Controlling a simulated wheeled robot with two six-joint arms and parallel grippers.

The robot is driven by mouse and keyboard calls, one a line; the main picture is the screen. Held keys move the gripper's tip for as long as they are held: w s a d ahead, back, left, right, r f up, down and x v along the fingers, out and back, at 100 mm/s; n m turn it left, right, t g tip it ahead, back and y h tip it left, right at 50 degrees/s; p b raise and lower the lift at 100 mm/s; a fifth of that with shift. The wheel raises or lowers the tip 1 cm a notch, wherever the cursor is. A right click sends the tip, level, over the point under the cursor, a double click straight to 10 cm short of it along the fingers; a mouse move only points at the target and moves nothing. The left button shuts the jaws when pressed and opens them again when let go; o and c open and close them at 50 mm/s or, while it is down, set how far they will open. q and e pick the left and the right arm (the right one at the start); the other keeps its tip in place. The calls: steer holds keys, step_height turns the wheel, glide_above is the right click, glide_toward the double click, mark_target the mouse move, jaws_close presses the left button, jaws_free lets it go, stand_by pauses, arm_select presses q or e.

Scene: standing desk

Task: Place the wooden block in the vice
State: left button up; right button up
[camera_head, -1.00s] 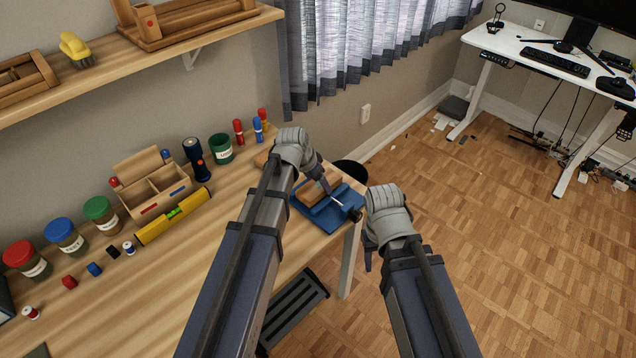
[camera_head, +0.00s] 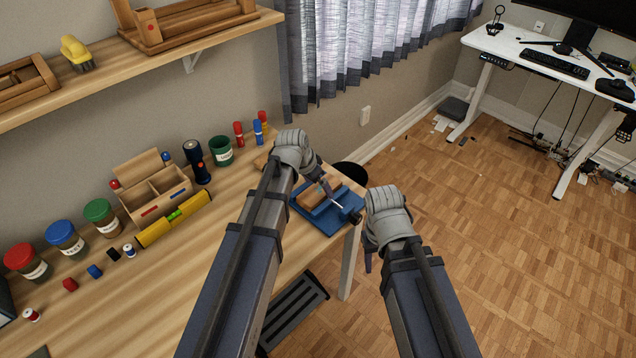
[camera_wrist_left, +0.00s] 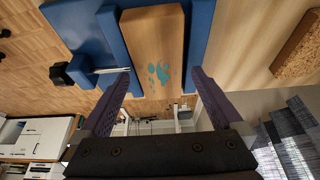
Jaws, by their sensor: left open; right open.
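The blue vice (camera_head: 334,220) stands at the right end of the wooden workbench; it also shows in the left wrist view (camera_wrist_left: 203,30). The wooden block (camera_head: 311,197) sits in the vice, and in the left wrist view the block (camera_wrist_left: 155,45), with teal marks on one face, lies between the two blue jaws. My left gripper (camera_head: 326,190) is open at the vice. In the left wrist view its fingertips (camera_wrist_left: 162,74) are spread to either side of the block's near end. My right gripper (camera_head: 368,258) is open and empty, away from the bench over the floor.
The vice's handle (camera_head: 338,204) is on its right side. A yellow level (camera_head: 172,218), an open wooden box (camera_head: 155,190), jars and a flashlight (camera_head: 196,160) stand further left. A cork-like piece (camera_wrist_left: 298,45) lies beside the vice.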

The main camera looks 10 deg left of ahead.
arm_select(q)
steer(key=p+v, duration=1)
steer(key=v, duration=0.2)
steer(key=s+d+f+n+g+y, duration=0.1)
steer(key=s+d, duration=0.3)
steer(key=s, duration=0.5)
steer(key=s+d+n+g+y, duration=0.2)
steer(key=s+d, duration=0.3)
steer(key=s, duration=0.3)
steer(key=shift+s+d+f+g+y, duration=0.35)
steer(key=shift+s+f+g+y, duration=0.05)
steer(key=shift+g, duration=0.1)
steer(key=shift+c, duration=0.3)
